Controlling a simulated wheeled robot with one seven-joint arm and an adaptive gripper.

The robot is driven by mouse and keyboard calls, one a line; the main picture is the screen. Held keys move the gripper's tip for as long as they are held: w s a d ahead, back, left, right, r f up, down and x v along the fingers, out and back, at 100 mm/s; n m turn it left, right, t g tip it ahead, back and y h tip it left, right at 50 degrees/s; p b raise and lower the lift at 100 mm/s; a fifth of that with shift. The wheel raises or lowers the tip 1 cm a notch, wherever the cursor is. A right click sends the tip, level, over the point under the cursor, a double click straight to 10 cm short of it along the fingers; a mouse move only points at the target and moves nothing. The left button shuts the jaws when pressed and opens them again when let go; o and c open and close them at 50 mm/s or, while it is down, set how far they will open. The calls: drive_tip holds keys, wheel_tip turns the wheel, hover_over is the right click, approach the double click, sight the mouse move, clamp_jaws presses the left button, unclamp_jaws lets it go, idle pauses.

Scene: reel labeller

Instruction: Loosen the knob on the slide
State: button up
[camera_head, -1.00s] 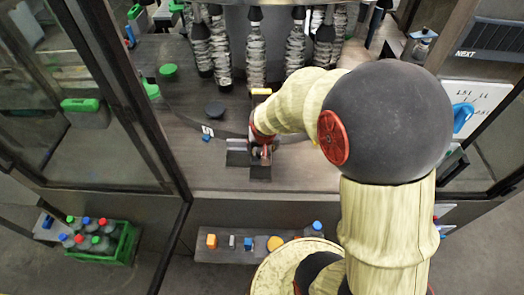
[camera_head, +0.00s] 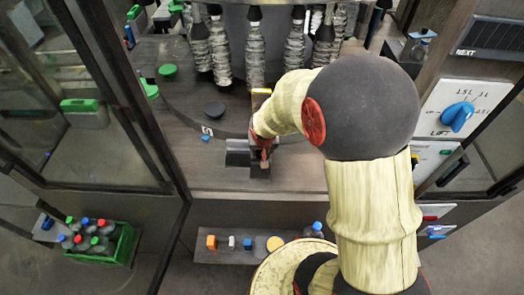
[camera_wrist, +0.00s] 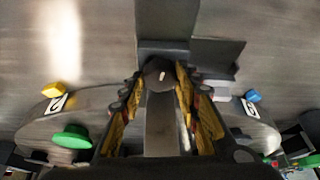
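The knob (camera_wrist: 160,74) is dark and round with a small white mark, near the middle of the wrist view. It sits at the far end of a grey bar (camera_wrist: 162,125), which seems to be the slide. My gripper (camera_wrist: 160,80) has one yellow-padded finger on each side of the knob. The fingertips are very near its sides; whether they touch it I cannot tell. In the head view my gripper (camera_head: 262,162) points down at a dark bracket (camera_head: 238,156) on the machine table, and my wrist hides the knob.
Wrapped spindles (camera_head: 254,60) hang behind my wrist. A dark disc (camera_head: 214,110) and green caps (camera_head: 168,71) lie left on the table. A lift dial panel (camera_head: 458,113) stands right. A shelf (camera_head: 215,258) with small parts is below; glass doors (camera_head: 85,120) stand left.

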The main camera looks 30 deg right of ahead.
drive_tip(key=c, duration=0.6)
drive_tip(key=shift+o, duration=0.2)
drive_tip(key=p, duration=0.3)
drive_tip(key=shift+r+n, duration=0.25)
drive_tip(key=shift+n, duration=0.15)
drive_tip(key=shift+f+n+y+p, duration=0.2)
drive_tip(key=shift+n+y+p, duration=0.15)
drive_tip(key=shift+p, duration=0.6)
drive_tip(key=o, duration=1.1)
drive_tip(key=shift+o, duration=0.3)
drive_tip(key=v, duration=1.2)
